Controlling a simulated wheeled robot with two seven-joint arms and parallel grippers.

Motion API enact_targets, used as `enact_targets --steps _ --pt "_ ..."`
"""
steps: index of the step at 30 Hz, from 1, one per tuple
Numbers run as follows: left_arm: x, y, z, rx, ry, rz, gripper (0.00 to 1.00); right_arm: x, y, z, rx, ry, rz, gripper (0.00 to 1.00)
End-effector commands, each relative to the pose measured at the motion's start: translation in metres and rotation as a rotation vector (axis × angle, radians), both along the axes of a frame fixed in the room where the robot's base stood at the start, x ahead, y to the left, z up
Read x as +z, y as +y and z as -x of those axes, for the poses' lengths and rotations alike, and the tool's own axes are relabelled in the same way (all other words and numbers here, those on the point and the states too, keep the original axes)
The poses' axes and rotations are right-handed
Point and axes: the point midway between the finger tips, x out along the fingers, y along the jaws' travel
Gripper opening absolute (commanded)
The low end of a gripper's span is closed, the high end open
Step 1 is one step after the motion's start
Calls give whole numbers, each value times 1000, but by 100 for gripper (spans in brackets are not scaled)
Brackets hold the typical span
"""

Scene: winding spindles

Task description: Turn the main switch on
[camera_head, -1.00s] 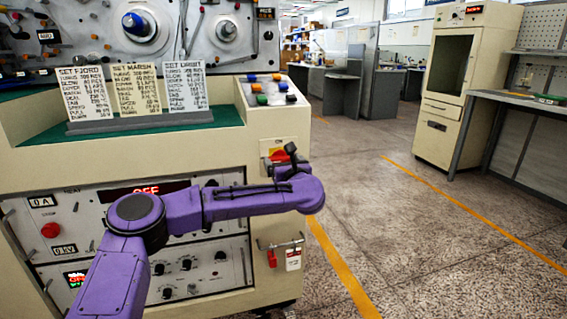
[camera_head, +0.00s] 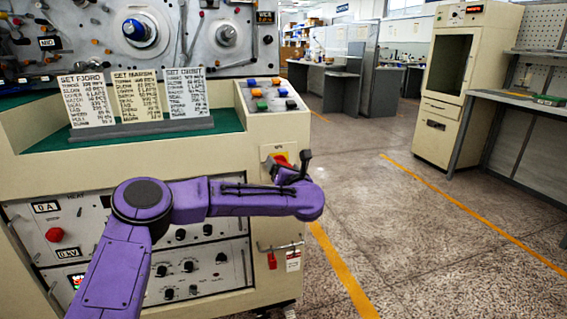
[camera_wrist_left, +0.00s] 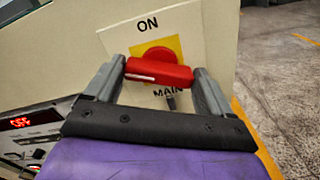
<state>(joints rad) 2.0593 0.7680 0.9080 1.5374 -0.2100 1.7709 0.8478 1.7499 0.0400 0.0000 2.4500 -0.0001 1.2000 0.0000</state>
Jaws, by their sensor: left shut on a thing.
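The main switch (camera_wrist_left: 158,70) is a red rotary handle on a yellow square, on a pale plate marked ON above and MAIN below. In the left wrist view the handle lies nearly level across the picture, its white mark at the left end. My left gripper (camera_wrist_left: 160,75) has a finger at each end of the handle and is shut on it. In the head view the switch (camera_head: 282,159) is partly hidden behind my left gripper (camera_head: 291,168) at the cabinet's right front corner. My right gripper is not in view.
A small red display (camera_wrist_left: 19,122) at the left of the wrist view reads OFF. Below the switch hang a metal bar and a red padlock (camera_head: 272,261). Three set cards (camera_head: 138,95) stand on the cabinet near a button panel (camera_head: 271,95). Open floor lies to the right.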

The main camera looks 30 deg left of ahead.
Motion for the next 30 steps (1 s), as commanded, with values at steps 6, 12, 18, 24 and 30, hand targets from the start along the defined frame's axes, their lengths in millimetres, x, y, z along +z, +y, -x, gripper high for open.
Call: enact_targets --steps 6,12,18,24,30 --pt "4 -1 -1 -1 159 -135 52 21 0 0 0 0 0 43" --pt "4 -2 -1 -1 304 -259 52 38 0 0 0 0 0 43" --pt "3 -2 -2 0 447 -382 52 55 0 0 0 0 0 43" --pt "1 -2 -2 0 587 -500 52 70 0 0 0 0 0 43" --pt "-1 -2 -2 -1 707 -602 52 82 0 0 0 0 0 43"
